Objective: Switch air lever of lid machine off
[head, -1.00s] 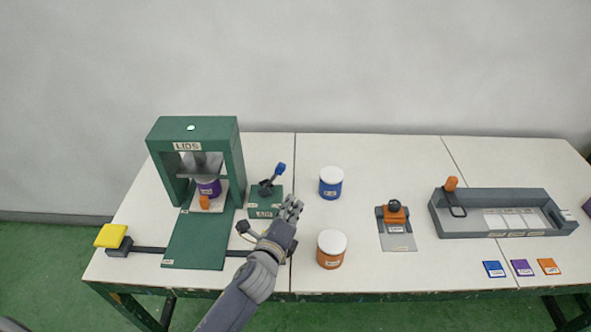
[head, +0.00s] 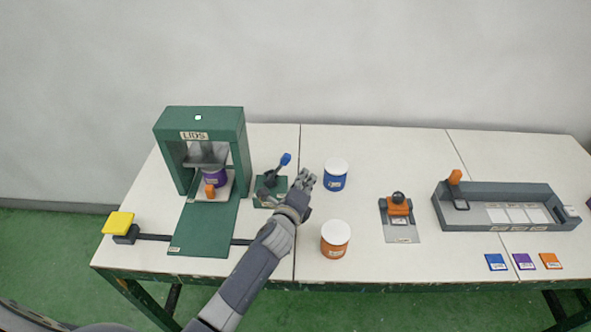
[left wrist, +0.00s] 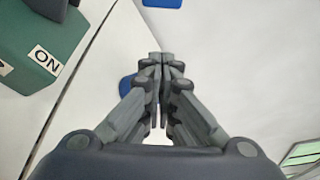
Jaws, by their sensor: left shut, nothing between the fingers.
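The air lever (head: 285,159) has a blue handle and leans up and to the right from its dark pivot on a small green base (head: 262,203). The green lid machine (head: 199,120), marked LIDS, stands to its left with a purple can (head: 214,178) inside. My left gripper (head: 306,177) is shut and empty just right of the lever, with a small apparent gap. In the left wrist view, the shut fingers (left wrist: 160,62) partly cover a blue piece (left wrist: 126,88), probably the lever handle. A green block (left wrist: 25,32) with an ON label is at upper left. My right gripper is out of view.
A blue can (head: 335,176) stands close to the right of my gripper, and an orange can (head: 335,240) stands nearer the front edge. A yellow pad (head: 118,223) is at the left. An orange-topped device (head: 398,207) and a grey tray (head: 508,190) are farther right.

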